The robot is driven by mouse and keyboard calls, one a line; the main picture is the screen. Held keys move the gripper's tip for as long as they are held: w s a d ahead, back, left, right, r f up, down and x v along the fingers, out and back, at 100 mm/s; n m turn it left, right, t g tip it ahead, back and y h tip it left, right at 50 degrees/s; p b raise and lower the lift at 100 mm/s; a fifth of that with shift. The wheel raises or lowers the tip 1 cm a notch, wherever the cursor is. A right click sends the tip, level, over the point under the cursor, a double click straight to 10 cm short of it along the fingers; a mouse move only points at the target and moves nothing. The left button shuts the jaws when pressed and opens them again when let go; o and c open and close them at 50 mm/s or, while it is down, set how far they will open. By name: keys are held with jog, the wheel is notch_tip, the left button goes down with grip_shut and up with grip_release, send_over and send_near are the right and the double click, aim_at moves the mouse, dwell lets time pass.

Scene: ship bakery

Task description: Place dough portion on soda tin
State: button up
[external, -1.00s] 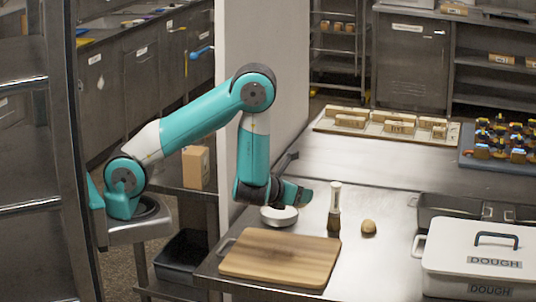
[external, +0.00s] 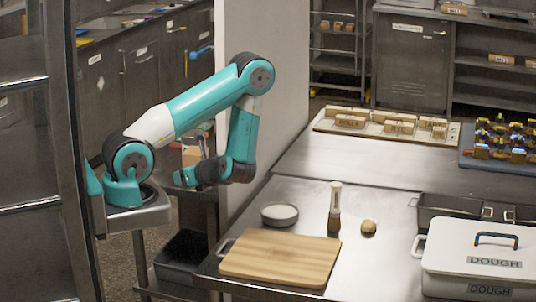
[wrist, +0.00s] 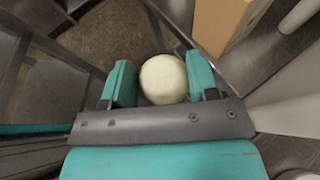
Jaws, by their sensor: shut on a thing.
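My gripper (external: 183,178) is off the left side of the table, over the gap near my base. In the wrist view my gripper (wrist: 160,84) is shut on a pale round ball, the dough portion (wrist: 163,80), held between the two teal fingers. The ball is not clearly visible in the external view. A shallow round grey tin (external: 279,222) with a flat white top stands on the steel table behind the cutting board. It may be the soda tin; no label is readable. The gripper is well to its left and apart from it.
A wooden cutting board (external: 280,258) lies at the table's front. A white-capped bottle (external: 334,212) and a brown lump (external: 368,227) stand right of the tin. A white DOUGH box (external: 475,262) is at right. A cardboard box (wrist: 222,22) is close to the gripper.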

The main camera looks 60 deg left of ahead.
jog(key=s+a+f+n+g+b, duration=0.1)
jog(key=s+a+f+b, duration=0.1)
jog(key=s+a+b, duration=0.45)
jog(key=s+a+f+n+g+b, duration=0.1)
jog(key=s+a+f+b, duration=0.2)
jog(key=a, duration=0.6)
jog(key=a+r+m+t+b, duration=0.3)
jog(key=a+r+b, duration=0.1)
jog(key=a+r, duration=0.6)
jog(key=w+a+r+m+t+p, duration=0.2)
jog(key=w+a+r+p, duration=0.4)
jog(key=r, duration=0.2)
jog(key=w+f+t+p, duration=0.1)
jog(key=w+p, duration=0.3)
jog(key=w+f+m+t+p, duration=0.1)
jog(key=w+p, duration=0.3)
jog(key=w+d+f+m+p, duration=0.1)
jog(key=w+f+p, duration=0.1)
jog(key=w+p, duration=0.2)
jog(key=shift+w+d+t+p, duration=0.1)
jog(key=shift+w+t+p, duration=0.2)
jog(key=shift+t, duration=0.1)
jog(key=shift+w+d+f+p, duration=0.2)
jog(key=shift+w+f+p, duration=0.2)
jog(key=shift+f, duration=0.1)
jog(key=shift+f+p, duration=0.55)
jog(key=shift+f, duration=0.9)
